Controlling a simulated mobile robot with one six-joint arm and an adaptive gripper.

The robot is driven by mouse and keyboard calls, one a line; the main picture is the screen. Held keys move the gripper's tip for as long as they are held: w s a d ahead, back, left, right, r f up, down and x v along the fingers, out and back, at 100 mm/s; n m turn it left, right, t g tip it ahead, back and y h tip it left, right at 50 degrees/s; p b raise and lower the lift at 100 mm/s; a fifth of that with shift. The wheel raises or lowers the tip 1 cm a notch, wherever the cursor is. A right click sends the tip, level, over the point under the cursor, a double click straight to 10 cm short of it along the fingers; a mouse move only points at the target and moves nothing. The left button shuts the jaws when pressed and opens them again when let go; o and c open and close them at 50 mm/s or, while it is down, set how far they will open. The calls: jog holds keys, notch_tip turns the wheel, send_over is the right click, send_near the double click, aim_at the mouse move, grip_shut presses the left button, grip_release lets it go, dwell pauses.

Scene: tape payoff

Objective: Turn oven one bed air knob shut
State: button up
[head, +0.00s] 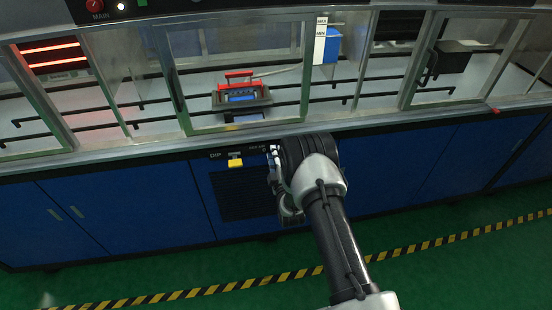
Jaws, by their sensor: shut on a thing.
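My arm reaches up from the lower right to the front of the blue cabinet. My gripper (275,160) is at the dark panel strip just below the counter edge, to the right of a yellow knob (235,162) under the label DIP. It is shut on a small knob on that strip. The fingers and wrist hide nearly all of this knob, so its angle cannot be told. A small label (257,149) beside the fingers is too small to read surely.
Above the counter edge, glass panels (245,95) front a bay with a red-handled tray (240,98), a blue block (331,45) and black rails. Red heater bars (52,55) glow at upper left. The green floor (440,275) with a striped line (250,283) is clear.

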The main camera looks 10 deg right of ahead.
jog(key=shift+f+n+b, duration=0.1)
jog(key=shift+n+b, duration=0.25)
jog(key=shift+n, duration=1.35)
jog(key=o, duration=1.1)
jog(key=shift+c, duration=0.2)
jog(key=s, duration=1.2)
